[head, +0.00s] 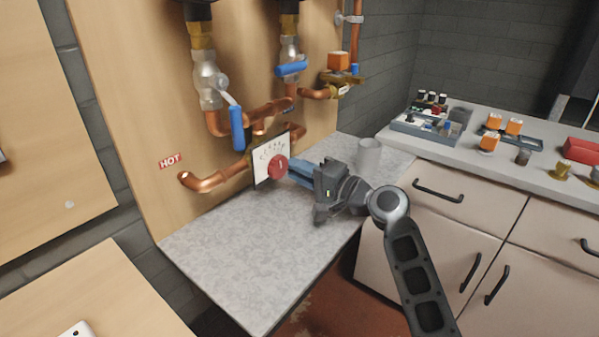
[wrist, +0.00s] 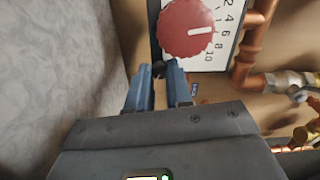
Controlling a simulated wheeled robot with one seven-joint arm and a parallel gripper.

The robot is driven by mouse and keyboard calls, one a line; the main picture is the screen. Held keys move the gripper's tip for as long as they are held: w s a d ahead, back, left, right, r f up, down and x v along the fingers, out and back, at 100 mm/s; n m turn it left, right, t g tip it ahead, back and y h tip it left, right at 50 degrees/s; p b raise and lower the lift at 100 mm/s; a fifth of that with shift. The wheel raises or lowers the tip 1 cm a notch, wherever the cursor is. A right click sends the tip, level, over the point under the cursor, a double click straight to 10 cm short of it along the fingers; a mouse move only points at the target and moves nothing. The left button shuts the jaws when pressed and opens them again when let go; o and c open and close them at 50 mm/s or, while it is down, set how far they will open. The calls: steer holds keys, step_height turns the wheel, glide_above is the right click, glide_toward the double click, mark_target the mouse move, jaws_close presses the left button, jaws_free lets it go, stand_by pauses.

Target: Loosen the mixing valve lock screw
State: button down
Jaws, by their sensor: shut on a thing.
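The mixing valve's red round knob (head: 278,167) sits on a white scale plate (head: 262,169) with numbers, on the wooden panel. In the wrist view the red knob (wrist: 186,28) has a white pointer mark, and the plate (wrist: 231,45) shows numbers. My gripper (head: 291,170) reaches the plate from the right in the head view.
Copper pipes (head: 215,180) and valves with blue handles (head: 237,128) stand close above and left of the knob. The front worktop is clear.

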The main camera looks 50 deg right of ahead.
steer(key=shift+f, duration=0.1)
steer(key=c, duration=1)
jaws_free()
steer(key=shift+c, duration=0.2)
steer(key=s, duration=0.8)
steer(key=shift+d+b, duration=0.15)
steer(key=shift+b, duration=0.25)
